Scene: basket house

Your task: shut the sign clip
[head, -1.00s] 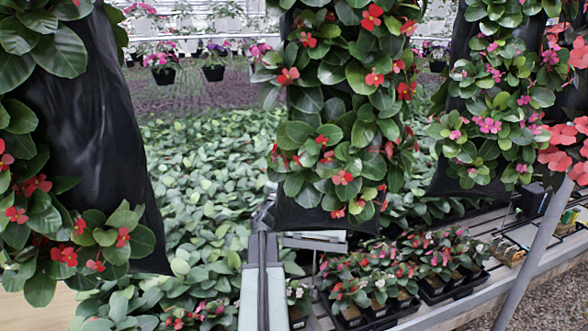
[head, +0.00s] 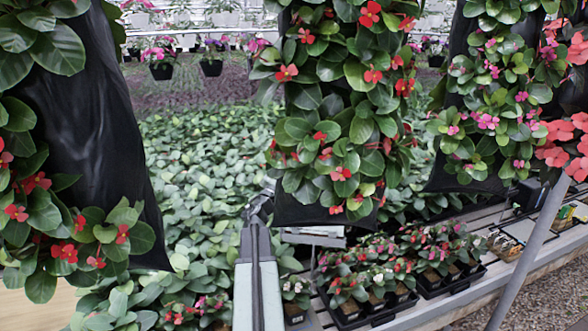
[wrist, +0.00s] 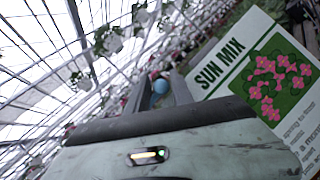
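In the wrist view a white sign (wrist: 243,70) reads "SUN MIX" and shows pink flowers. It stands tilted to the right of my gripper (wrist: 160,82). The two dark fingers are apart, and a small round blue thing (wrist: 160,87) shows in the gap between them. I cannot tell whether it is part of the sign clip, or whether the fingers touch it. In the head view my gripper (head: 261,203) is at the far end of my arm, small and dark. A pale flat panel (head: 312,237), perhaps the sign, lies just right of it. No clip is clearly visible.
A black hanging planter with red flowers (head: 340,120) hangs just right of and above my gripper. Another planter (head: 95,130) hangs at left. Black trays of potted flowers (head: 455,281) stand on the slatted bench. A grey pole (head: 527,255) slants at right.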

